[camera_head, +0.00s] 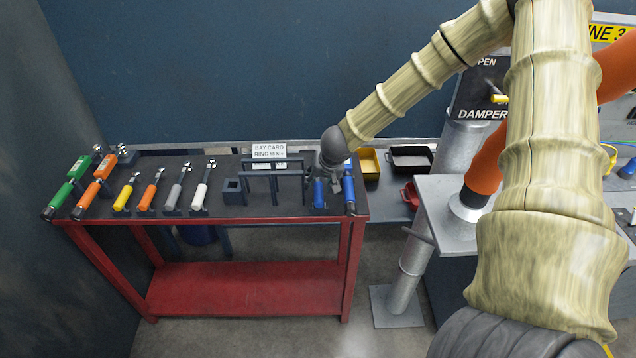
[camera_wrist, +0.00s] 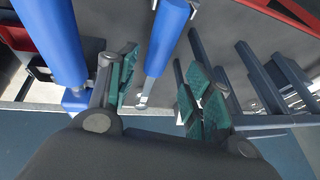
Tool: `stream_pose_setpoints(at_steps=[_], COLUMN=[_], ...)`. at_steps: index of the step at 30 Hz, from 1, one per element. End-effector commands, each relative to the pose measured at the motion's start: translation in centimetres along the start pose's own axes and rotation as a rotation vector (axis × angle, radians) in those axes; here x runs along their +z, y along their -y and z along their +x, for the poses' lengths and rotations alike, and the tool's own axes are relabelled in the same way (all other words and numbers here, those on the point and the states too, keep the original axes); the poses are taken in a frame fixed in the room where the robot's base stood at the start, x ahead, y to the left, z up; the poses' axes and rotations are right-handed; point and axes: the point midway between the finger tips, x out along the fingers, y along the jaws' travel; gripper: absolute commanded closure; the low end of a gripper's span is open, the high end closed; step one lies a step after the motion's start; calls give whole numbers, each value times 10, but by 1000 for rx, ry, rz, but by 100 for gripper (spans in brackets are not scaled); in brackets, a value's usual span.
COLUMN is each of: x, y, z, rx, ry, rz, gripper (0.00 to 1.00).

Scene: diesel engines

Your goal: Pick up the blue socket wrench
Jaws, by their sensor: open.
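Two blue-handled tools lie at the right end of the red table. The smaller one, which looks like the blue socket wrench (camera_head: 319,193), lies left of the larger blue tool (camera_head: 349,189). In the wrist view the blue socket wrench (camera_wrist: 168,38) has a slim handle and a thin metal shaft, and lies in line with the gap between my fingers. The larger blue tool (camera_wrist: 52,38) is outside my left finger. My gripper (camera_wrist: 160,72) is open and empty, with green finger pads. In the head view my gripper (camera_head: 333,168) hides the far ends of both tools.
A dark rack (camera_head: 272,180) with a white sign (camera_head: 269,152) stands close left of the blue tools; its bars (camera_wrist: 262,80) show near my right finger. Several other coloured tools (camera_head: 125,193) lie further left. A yellow bin (camera_head: 369,163) stands behind right.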

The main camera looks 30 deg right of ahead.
Motion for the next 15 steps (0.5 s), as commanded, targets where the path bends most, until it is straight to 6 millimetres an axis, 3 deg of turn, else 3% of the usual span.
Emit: stream_pose_setpoints(at_steps=[15], x=[0], y=[-7], z=[31], rx=[1], ry=[2], rz=[3], gripper=[50])
